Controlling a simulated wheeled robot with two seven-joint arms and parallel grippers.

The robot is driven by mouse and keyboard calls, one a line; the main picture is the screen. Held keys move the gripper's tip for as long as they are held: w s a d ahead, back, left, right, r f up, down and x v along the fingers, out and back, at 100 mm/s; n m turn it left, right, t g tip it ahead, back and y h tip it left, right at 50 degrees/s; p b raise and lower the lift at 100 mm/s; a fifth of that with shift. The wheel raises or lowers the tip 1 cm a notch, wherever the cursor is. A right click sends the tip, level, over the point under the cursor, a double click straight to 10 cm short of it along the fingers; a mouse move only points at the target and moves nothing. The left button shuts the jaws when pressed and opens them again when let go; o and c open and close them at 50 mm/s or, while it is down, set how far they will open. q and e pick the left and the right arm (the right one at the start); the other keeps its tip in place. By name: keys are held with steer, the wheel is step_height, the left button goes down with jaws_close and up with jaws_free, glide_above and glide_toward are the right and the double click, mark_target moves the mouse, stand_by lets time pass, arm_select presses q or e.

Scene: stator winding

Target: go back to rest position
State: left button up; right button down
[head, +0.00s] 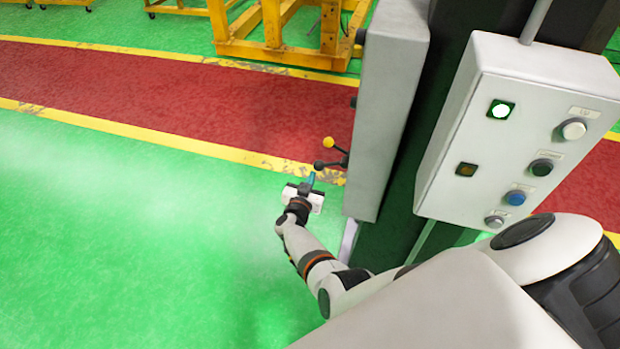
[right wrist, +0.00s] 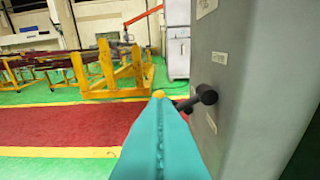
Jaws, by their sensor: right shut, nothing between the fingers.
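My right gripper (head: 310,179) has teal fingers and is shut and empty. In the head view it is low in the middle, just left of the grey cabinet (head: 388,110) and near the handles on its side. In the right wrist view the shut teal fingers (right wrist: 159,130) point forward beside the grey cabinet wall (right wrist: 245,75). The yellow ball knob (head: 328,142) lies just beyond the fingertips and is partly hidden behind them in the right wrist view (right wrist: 158,94). A black knob (right wrist: 207,95) sticks out from the cabinet. My left gripper is not in view.
A white control box (head: 525,130) with buttons and lamps stands right of my right arm. Yellow steel frames (head: 285,45) stand at the back beyond the red walkway (head: 170,100). The green floor (head: 130,240) to the left is clear.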

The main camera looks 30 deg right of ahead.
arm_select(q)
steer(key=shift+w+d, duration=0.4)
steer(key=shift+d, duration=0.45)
arm_select(e)
steer(key=s+a+f+n+g+y+b, duration=0.15)
steer(key=s+a+f+n+y, duration=0.4)
steer(key=s+f, duration=0.6)
steer(key=s+a+f+n+y+b, duration=0.35)
steer(key=s+a+f+y, duration=0.35)
steer(key=f, duration=0.8)
arm_select(q)
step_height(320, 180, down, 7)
steer(key=b, duration=0.2)
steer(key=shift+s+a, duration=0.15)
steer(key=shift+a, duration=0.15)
arm_select(e)
steer(key=s+f+n+g, duration=0.1)
steer(key=s+f, duration=0.3)
steer(key=s, duration=0.6)
steer(key=s+d+f+n+g, duration=0.1)
steer(key=s+f+g, duration=0.3)
steer(key=s, duration=0.7)
steer(key=s+f+n+g, duration=0.1)
steer(key=s+f+g, duration=0.2)
steer(key=s, duration=0.8)
steer(key=shift+d+f+n, duration=0.3)
steer(key=shift+f+n, duration=0.1)
steer(key=shift+f, duration=0.05)
steer(key=shift+g, duration=0.25)
